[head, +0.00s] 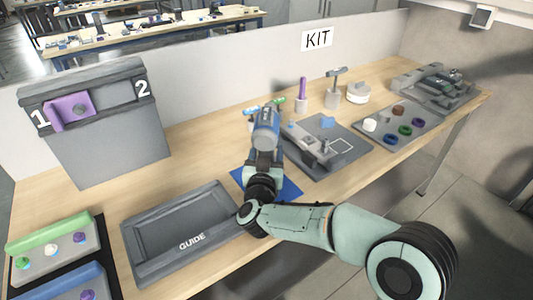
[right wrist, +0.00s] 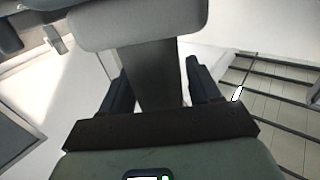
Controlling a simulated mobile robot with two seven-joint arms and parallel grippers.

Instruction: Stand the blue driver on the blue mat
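The blue mat (head: 289,188) lies on the bench near its front edge, partly covered by my right arm. My right gripper (head: 266,126) is at the end of that arm, above and behind the mat; its fingers are not clear in the head view. In the right wrist view its two dark fingers (right wrist: 158,85) stand apart, with a grey post seen between them; no blue tool shows there. A small blue-topped item (head: 250,111) shows just behind my right gripper, mostly hidden; I cannot tell whether it is the blue driver. My left gripper is out of view.
A grey GUIDE tray (head: 140,268) lies left of the mat. A grey fixture board (head: 345,157) lies to the right, and a tray (head: 412,132) of coloured rings beyond. A purple-handled tool (head: 303,88) stands at the back. A grey numbered panel (head: 110,145) stands at left.

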